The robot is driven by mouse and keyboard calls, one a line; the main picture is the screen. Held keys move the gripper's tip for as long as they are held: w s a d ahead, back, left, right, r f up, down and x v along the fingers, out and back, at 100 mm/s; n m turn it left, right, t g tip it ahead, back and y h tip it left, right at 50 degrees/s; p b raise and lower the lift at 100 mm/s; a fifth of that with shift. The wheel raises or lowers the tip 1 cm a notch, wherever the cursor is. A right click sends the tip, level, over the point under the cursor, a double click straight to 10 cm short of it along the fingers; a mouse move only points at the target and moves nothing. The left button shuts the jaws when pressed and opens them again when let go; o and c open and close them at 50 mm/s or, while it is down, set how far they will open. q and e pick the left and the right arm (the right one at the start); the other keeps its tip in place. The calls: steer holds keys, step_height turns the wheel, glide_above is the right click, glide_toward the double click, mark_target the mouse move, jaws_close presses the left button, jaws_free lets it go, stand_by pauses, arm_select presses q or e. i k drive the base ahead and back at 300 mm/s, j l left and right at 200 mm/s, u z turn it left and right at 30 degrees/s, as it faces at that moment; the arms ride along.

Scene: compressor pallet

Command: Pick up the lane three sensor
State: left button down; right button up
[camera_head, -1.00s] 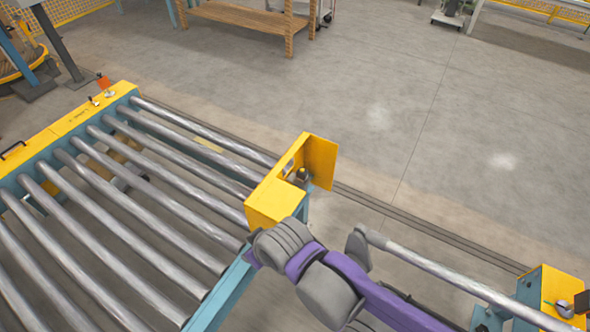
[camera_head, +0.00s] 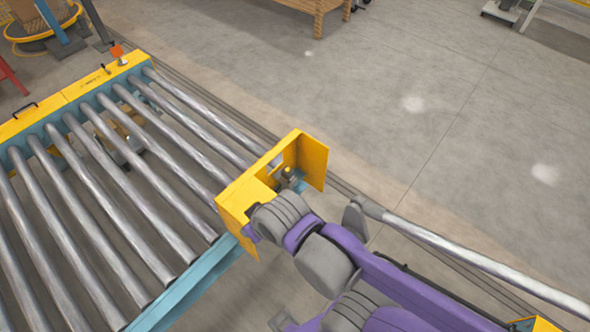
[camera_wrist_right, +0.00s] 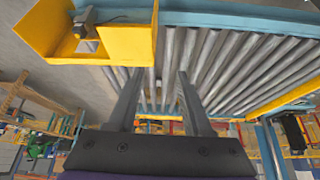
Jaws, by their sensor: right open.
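A small dark sensor (camera_head: 288,175) sits inside the yellow angled guard (camera_head: 312,160) at the near right corner of the roller conveyor. The sensor also shows in the right wrist view (camera_wrist_right: 84,22), at the upper left inside the yellow guard (camera_wrist_right: 128,45). My right arm reaches in from the right in the head view, its wrist just in front of the guard, with the fingers mostly hidden there. In the wrist view my right gripper (camera_wrist_right: 158,85) is open, with nothing between its fingers. The sensor lies to the left of the fingers, apart from them. My left gripper is not in view.
The roller conveyor (camera_head: 125,175) fills the left side, with a yellow rail (camera_head: 60,100) at its far end. A grey metal bar (camera_head: 450,248) runs to the lower right, beside my arm. Open concrete floor (camera_head: 430,120) lies beyond the guard.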

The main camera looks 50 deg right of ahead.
mark_target(288, 176)
steer(key=k+l, duration=0.1)
steer(key=l, duration=0.3)
steer(key=k+l, duration=0.1)
steer(key=l, duration=0.35)
steer(key=k+l, duration=0.1)
steer(key=l, duration=0.3)
steer(key=k+l, duration=0.1)
steer(key=l, duration=0.35)
steer(key=u, duration=0.05)
